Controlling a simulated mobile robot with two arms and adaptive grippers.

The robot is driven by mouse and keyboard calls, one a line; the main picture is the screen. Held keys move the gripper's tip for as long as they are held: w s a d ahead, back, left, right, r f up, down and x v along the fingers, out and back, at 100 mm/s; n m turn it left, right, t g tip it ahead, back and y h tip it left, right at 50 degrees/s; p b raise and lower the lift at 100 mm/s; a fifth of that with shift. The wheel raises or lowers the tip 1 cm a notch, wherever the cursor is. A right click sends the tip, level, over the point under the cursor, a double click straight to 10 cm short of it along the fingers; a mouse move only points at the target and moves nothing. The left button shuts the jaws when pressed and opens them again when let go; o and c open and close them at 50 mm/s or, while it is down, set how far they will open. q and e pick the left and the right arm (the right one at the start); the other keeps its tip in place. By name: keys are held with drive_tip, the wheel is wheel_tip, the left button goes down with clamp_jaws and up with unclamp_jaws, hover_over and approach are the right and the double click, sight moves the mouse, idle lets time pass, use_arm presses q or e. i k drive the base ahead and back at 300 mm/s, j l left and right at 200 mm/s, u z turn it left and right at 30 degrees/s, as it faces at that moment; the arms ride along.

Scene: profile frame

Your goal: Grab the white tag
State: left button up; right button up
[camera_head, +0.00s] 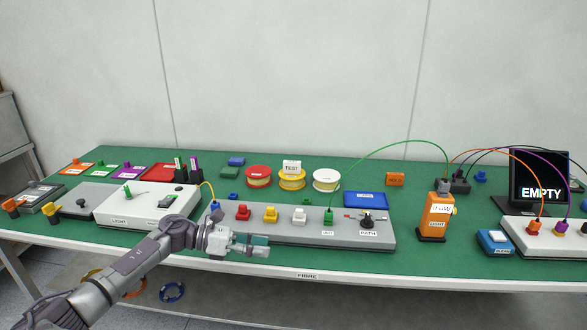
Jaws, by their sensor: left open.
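A small white tag (292,167) marked TEST stands upright on top of the yellow spool (291,182), near the back middle of the green table. My left gripper (266,246) is at the table's front edge, pointing right. It is in front of and below the tag, well apart from it. It is open, and I see nothing between its fingers. My right gripper is not in view.
A red spool (258,178) and a white spool (326,180) flank the yellow one. A grey panel (270,235) with coloured plugs lies between my gripper and the spools. A screen (540,178) reads EMPTY.

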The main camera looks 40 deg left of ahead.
sight(289, 167)
drive_tip(key=i+j, duration=0.3)
drive_tip(key=j, duration=0.15)
drive_tip(key=i+j, duration=0.65)
drive_tip(key=j, duration=0.25)
drive_tip(key=i+j, duration=0.35)
drive_tip(key=j, duration=0.1)
